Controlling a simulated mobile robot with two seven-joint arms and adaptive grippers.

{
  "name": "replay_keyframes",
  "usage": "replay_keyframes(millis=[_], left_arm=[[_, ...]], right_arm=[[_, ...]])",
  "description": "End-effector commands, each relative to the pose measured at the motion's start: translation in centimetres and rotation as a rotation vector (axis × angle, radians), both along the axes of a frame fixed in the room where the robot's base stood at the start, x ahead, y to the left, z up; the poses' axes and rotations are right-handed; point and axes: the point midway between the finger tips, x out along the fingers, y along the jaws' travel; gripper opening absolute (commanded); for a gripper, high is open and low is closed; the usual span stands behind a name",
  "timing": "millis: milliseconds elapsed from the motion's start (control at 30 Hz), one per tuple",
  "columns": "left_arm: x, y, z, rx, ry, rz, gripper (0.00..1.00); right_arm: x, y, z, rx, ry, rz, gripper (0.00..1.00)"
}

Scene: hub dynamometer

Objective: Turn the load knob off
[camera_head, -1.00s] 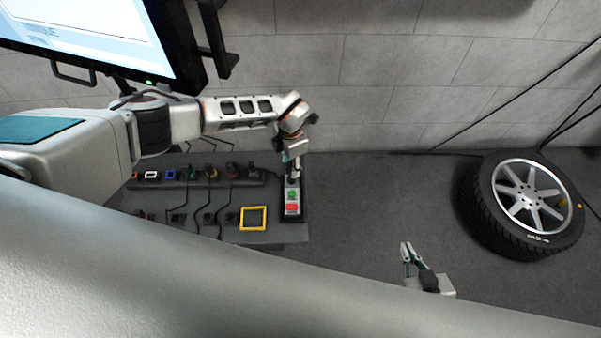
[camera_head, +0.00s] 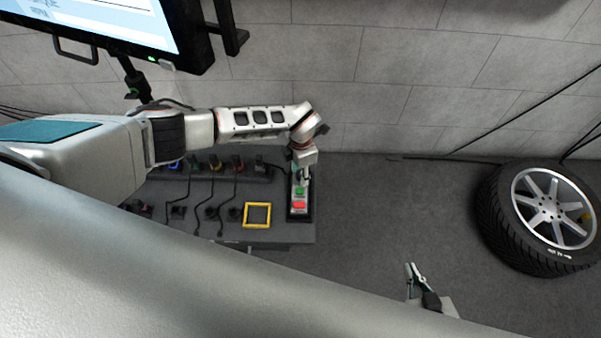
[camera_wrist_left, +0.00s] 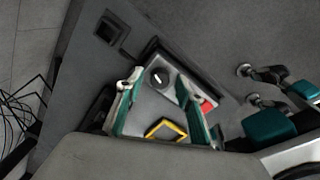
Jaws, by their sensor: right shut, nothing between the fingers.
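The load knob (camera_wrist_left: 160,77) is round and black with a white pointer line, on a grey control box (camera_wrist_left: 172,92) in the left wrist view. A red button shows lower right of it. In the head view the box (camera_head: 299,191) carries green and red buttons; my left gripper (camera_head: 304,178) is over its far end and hides the knob. In the left wrist view my left gripper (camera_wrist_left: 157,84) is open, with the knob in the gap seen between its fingertips; contact cannot be told. My right gripper (camera_head: 412,268) is shut and empty, away from the panel.
A yellow square frame (camera_head: 257,215) lies on the dark panel (camera_head: 270,236) beside the box. Several cables and plugs are further left. A monitor (camera_head: 100,25) hangs above the arm.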

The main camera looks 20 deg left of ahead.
Motion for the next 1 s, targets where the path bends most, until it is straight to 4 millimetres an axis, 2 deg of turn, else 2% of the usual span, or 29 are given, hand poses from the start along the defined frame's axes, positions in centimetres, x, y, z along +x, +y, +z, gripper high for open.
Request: replay_keyframes(millis=[133, 267, 300, 667, 1000], left_arm=[[0.1, 0.0, 0.2, 0.000, -0.001, 0.000, 0.37], [0.1, 0.0, 0.2, 0.000, -0.001, 0.000, 0.03], [0.1, 0.0, 0.2, -0.001, -0.001, 0.000, 0.00], [0.0, 0.0, 0.2, -0.001, -0.001, 0.035, 0.00], [0.1, 0.0, 0.3, 0.001, -0.001, 0.253, 0.00]], right_arm=[[0.2, 0.0, 0.4, 0.001, -0.006, -0.001, 0.00], [0.3, 0.0, 0.6, 0.002, -0.009, -0.001, 0.00], [0.3, 0.0, 0.6, 0.002, -0.009, -0.001, 0.00], [0.3, 0.0, 0.6, 0.001, -0.007, -0.001, 0.00], [0.4, -0.1, 1.5, 0.000, -0.009, -0.001, 0.00]])
